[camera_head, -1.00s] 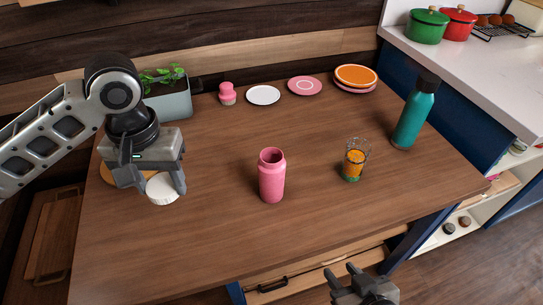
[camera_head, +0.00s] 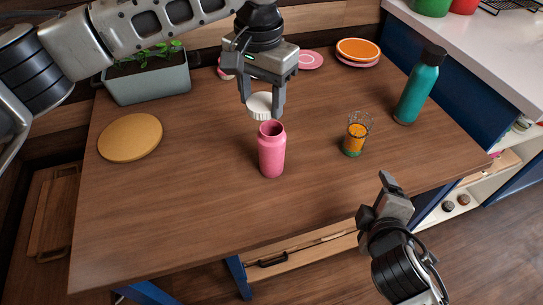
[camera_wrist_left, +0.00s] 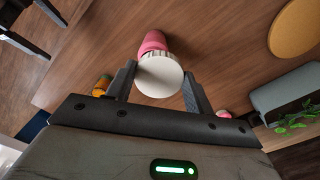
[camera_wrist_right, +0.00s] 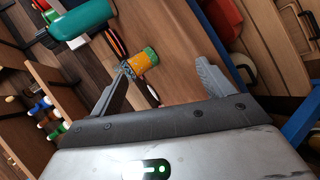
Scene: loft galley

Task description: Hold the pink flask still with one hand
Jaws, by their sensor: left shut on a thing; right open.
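The pink flask (camera_head: 271,152) stands upright and open-mouthed near the middle of the table; its upper part shows behind the lid in the left wrist view (camera_wrist_left: 152,41). My left gripper (camera_head: 262,108) is shut on a white round lid (camera_head: 259,104), held just above and behind the flask mouth in the head view. The lid faces the left wrist camera (camera_wrist_left: 160,76) between the fingers. I cannot tell whether lid and flask touch. My right gripper (camera_head: 376,198) is open and empty, off the table's front edge, right of the flask and apart from it.
A round cork mat (camera_head: 130,138) and a planter (camera_head: 148,84) are at the left. Plates (camera_head: 357,50) lie at the back. The table front is clear.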

